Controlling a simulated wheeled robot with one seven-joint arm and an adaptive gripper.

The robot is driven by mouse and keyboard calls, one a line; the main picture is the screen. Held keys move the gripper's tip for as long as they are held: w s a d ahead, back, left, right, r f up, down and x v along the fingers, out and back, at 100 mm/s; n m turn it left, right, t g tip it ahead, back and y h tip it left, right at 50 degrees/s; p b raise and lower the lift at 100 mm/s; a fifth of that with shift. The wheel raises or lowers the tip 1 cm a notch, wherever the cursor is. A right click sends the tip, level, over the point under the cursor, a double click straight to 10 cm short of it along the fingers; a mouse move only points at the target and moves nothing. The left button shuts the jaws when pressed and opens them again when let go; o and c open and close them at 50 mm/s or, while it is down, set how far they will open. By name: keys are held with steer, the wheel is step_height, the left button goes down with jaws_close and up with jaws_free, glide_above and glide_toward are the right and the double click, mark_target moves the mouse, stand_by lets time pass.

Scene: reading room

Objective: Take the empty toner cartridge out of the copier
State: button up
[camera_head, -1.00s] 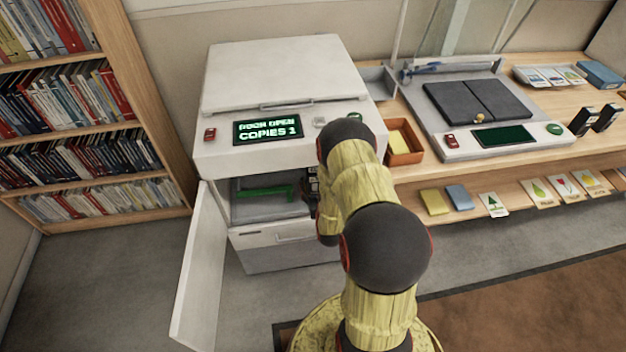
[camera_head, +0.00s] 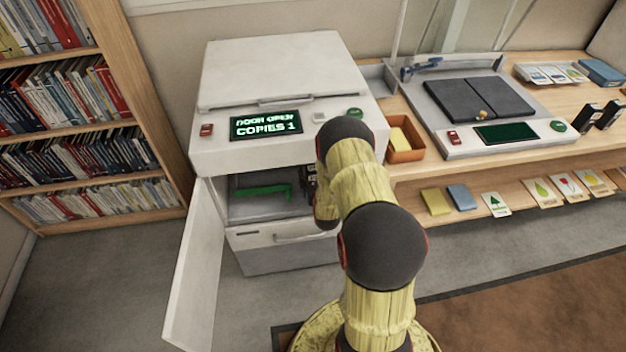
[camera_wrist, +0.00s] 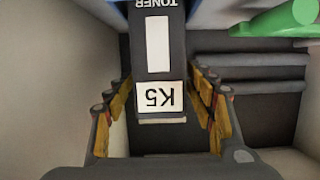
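The copier (camera_head: 270,75) stands with its front door (camera_head: 196,265) swung open to the left, and its display reads "DOOR OPEN COPIES 1". In the wrist view, the dark toner cartridge (camera_wrist: 160,100) has a white label and an upside-down "K5". It sits inside the copier's bay. My gripper (camera_wrist: 163,85) has one finger on each side of the cartridge, with narrow gaps seeming to show, so it looks open around it. Contact cannot be made out. In the head view my arm hides the gripper and most of the cartridge.
A green lever (camera_head: 262,190) shows inside the bay, also at the upper right of the wrist view (camera_wrist: 290,17). Bay walls stand close on both sides. Right of the copier, a counter holds an orange tray (camera_head: 404,153), a grey device (camera_head: 480,130) and dark boxes (camera_head: 588,118).

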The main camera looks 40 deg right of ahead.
steer(key=c, duration=1.2)
steer(key=shift+c, duration=0.4)
steer(key=shift+r, duration=0.1)
